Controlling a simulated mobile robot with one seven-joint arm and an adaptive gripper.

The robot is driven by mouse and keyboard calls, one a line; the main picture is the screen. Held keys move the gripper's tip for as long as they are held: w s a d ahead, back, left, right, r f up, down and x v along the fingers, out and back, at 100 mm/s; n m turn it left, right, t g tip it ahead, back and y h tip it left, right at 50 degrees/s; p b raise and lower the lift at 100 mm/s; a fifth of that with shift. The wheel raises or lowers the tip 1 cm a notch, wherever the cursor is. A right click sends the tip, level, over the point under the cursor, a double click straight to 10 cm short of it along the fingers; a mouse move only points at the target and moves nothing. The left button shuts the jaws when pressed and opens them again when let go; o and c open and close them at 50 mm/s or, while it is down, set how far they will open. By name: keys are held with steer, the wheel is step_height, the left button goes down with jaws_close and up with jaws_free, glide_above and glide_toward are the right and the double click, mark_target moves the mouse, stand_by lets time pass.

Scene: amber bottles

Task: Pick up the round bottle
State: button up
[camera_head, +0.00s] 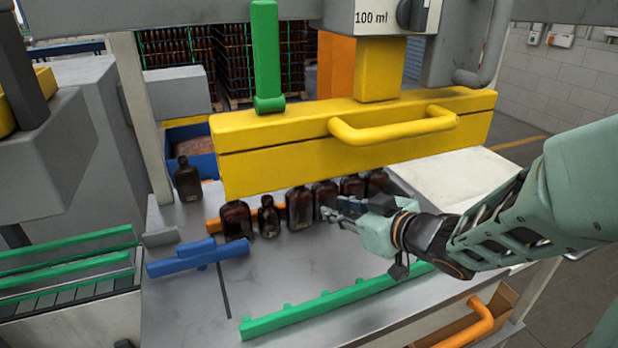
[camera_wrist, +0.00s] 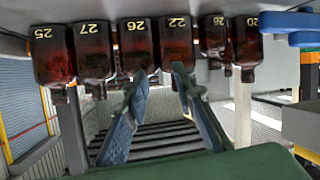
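Several dark amber bottles stand in a row on the grey table under the yellow guard. In the head view these include a wide bottle (camera_head: 236,221) at the left end, a small narrow one (camera_head: 268,218), a large one (camera_head: 299,209) and another (camera_head: 323,195) by my fingers. I cannot tell for certain which is the round one. My gripper (camera_head: 330,214) is open and empty in front of the row. The wrist view is upside down; my gripper (camera_wrist: 160,78) there points between the bottles numbered 26 (camera_wrist: 137,45) and 22 (camera_wrist: 173,43).
The yellow guard (camera_head: 350,140) with its handle hangs low over the row. A green rail (camera_head: 330,305) edges the table front; a blue piece (camera_head: 198,258) lies at left. Another amber bottle (camera_head: 187,180) stands apart at back left. The table's front middle is clear.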

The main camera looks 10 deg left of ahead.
mark_target(271, 203)
steer(key=a+y, duration=0.1)
steer(key=a, duration=0.3)
steer(key=a+g, duration=0.1)
steer(key=a, duration=0.2)
steer(key=a+y, duration=0.1)
steer(key=a, duration=0.3)
steer(key=shift+s+a+f+g+y+b, duration=0.2)
steer(key=shift+s+a+g+y+b, duration=0.1)
steer(key=shift+s+a+b, duration=0.1)
steer(key=shift+x, duration=2.95)
jaws_close()
